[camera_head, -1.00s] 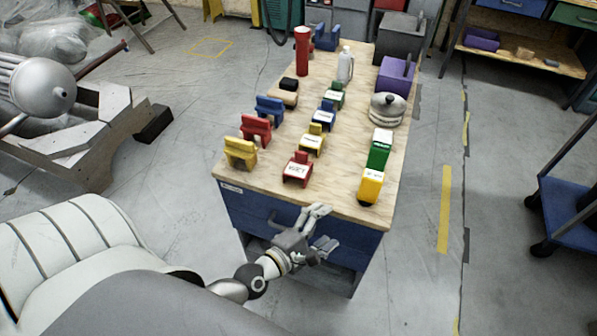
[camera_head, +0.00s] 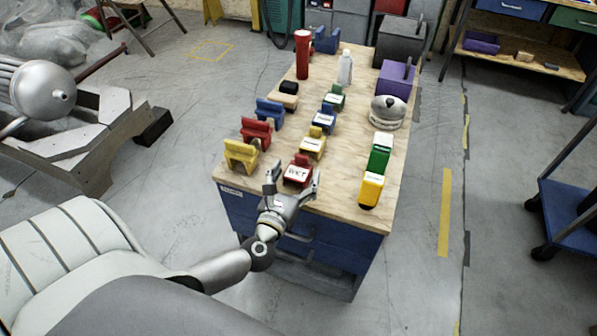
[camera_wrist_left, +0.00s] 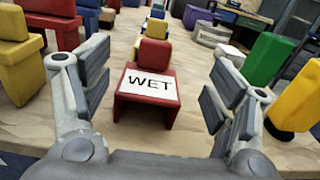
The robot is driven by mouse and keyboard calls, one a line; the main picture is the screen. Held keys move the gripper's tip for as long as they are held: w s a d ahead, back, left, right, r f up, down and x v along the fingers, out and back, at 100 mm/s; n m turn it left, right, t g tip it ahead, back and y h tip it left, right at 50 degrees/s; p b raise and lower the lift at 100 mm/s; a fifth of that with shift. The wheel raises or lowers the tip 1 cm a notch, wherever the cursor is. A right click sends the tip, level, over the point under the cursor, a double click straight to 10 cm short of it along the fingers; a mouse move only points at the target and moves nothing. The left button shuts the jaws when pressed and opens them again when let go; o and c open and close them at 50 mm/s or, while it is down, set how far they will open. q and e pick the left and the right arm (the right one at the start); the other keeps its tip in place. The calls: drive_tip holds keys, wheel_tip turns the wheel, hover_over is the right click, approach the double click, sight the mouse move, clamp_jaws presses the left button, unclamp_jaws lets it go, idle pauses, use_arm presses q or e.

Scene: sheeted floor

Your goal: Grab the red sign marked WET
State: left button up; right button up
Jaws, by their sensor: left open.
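The red sign (camera_head: 298,174) with a white WET label stands at the near edge of the wooden tabletop, in the middle. In the left wrist view the red sign (camera_wrist_left: 148,98) is centred between the fingers, label facing up and toward me. My left gripper (camera_head: 292,185) is open, with one finger on each side of the sign at its near side. In the left wrist view the fingers of my left gripper (camera_wrist_left: 155,105) show a gap on both sides of the sign. I cannot see contact. My right gripper is not in view.
A yellow block (camera_head: 240,155) stands left of the sign, and a yellow-and-white block (camera_head: 371,189) to its right. A yellow sign (camera_head: 312,146) is just behind it. More coloured blocks, a red cylinder (camera_head: 302,54) and a purple box (camera_head: 395,78) stand farther back.

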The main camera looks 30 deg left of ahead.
sight(301, 161)
use_arm(q)
drive_tip(key=shift+a+x, duration=0.15)
drive_tip(key=shift+x, duration=1.2)
drive_tip(key=shift+a+x, duration=0.15)
drive_tip(key=shift+x, duration=1.2)
drive_tip(key=shift+f, duration=0.1)
drive_tip(key=c, duration=1)
